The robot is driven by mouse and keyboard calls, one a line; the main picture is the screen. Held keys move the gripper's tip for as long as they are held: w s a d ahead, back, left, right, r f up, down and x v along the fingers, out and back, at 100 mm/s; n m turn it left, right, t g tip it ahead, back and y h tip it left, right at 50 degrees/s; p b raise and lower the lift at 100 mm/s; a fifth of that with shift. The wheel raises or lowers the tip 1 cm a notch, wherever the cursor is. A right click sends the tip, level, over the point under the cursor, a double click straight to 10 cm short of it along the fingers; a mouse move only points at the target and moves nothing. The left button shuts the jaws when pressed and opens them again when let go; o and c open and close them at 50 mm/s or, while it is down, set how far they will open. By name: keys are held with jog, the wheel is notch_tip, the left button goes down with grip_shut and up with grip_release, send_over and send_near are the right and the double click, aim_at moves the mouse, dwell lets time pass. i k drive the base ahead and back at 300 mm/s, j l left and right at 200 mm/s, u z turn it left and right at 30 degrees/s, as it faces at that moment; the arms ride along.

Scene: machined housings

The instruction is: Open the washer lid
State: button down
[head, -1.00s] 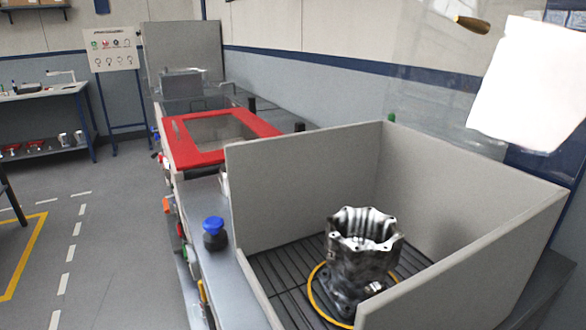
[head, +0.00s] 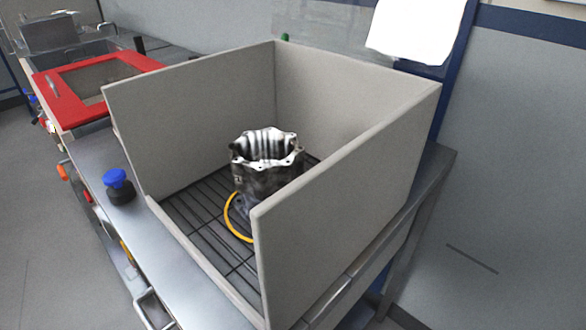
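A red-framed lid (head: 62,104) with a window in its middle and a small handle at its left lies flat at the upper left in the head view. It looks closed on the bench unit beneath it. Part of its right side is hidden by the grey panel in front. I cannot tell for sure that this is the washer lid. My gripper is not in view.
A grey three-sided enclosure (head: 340,165) stands in the middle, with a metal housing (head: 265,172) upright on its slatted floor by a yellow ring (head: 232,222). A blue-topped button (head: 116,180) sits on the bench ledge.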

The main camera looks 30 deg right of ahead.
aim_at(68, 109)
jog(key=i+j, duration=0.1)
jog(key=j, duration=0.35)
jog(key=i+j+z, duration=0.1)
jog(key=j, duration=0.25)
jog(key=i+j, duration=0.25)
jog(key=j, duration=0.15)
jog(key=i+j+z, duration=0.15)
jog(key=j, duration=0.25)
jog(key=i+j, duration=0.3)
jog(key=i+j+z, duration=0.15)
jog(key=i+j, duration=0.15)
jog(key=j, duration=0.15)
jog(key=i+j, duration=0.3)
jog(key=i+j+z, duration=0.15)
jog(key=j, duration=0.35)
jog(key=i, duration=0.1)
